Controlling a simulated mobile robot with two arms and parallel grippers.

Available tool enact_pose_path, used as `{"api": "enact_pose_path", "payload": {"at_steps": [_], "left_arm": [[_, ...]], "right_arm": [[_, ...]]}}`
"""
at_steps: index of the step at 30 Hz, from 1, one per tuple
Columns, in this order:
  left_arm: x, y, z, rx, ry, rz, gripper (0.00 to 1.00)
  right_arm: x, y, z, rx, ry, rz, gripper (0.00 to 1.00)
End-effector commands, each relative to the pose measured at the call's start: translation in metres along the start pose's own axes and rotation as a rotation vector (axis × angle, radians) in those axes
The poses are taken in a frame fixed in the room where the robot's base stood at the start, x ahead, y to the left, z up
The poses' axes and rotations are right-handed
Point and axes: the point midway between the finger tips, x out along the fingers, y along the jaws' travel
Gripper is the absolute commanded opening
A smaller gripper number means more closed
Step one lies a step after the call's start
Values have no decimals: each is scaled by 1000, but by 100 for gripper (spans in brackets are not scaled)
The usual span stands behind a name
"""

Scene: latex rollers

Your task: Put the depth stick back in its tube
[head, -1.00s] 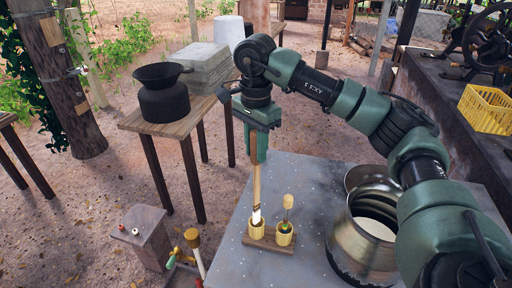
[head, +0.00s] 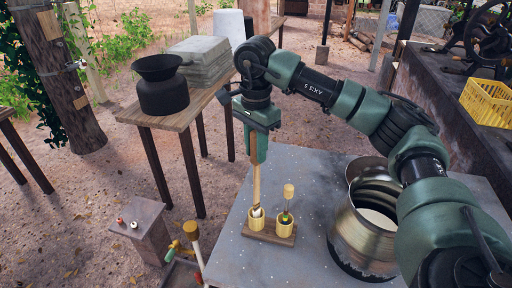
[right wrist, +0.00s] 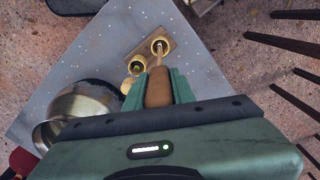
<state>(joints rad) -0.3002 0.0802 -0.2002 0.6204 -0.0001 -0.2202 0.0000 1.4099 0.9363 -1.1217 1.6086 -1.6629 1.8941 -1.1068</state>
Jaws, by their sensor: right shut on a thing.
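The depth stick (head: 257,187) is a thin, pale wooden stick, upright with a slight tilt. My right gripper (head: 258,158) is shut on its upper end; in the right wrist view its brown handle (right wrist: 158,88) sits between the two green fingers. The stick's lower end is at the mouth of the left yellow tube (head: 256,222); how deep it goes in is hard to tell. This tube stands on a small wooden base (head: 270,236). A second yellow tube (head: 285,228) stands beside it, holding a thin rod with a yellow knob (head: 289,190). My left gripper is out of view.
A large metal pot (head: 357,235) stands right of the tubes on the grey table (head: 235,262). A wooden side table (head: 185,120) behind holds a dark pot (head: 163,92) and grey slabs. A yellow crate (head: 487,103) is far right. The table left of the tubes is bare.

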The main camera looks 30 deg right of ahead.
Motion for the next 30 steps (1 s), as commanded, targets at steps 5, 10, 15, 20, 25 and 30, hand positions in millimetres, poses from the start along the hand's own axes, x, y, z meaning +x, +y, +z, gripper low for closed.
{"api": "enact_pose_path", "payload": {"at_steps": [5, 10, 15, 20, 25, 30], "left_arm": [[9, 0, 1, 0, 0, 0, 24], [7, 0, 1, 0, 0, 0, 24], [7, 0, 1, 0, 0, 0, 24], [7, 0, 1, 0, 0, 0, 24], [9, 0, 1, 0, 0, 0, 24], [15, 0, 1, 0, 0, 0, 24]], "right_arm": [[12, 0, 0, 0, -1, 0, 2], [11, 0, 0, 0, -1, -1, 2], [11, 0, 0, 0, -1, -1, 50], [11, 0, 0, 0, -1, -1, 50], [6, -1, 0, 0, -1, -2, 50], [-19, -1, 1, -1, -1, -5, 50]]}}
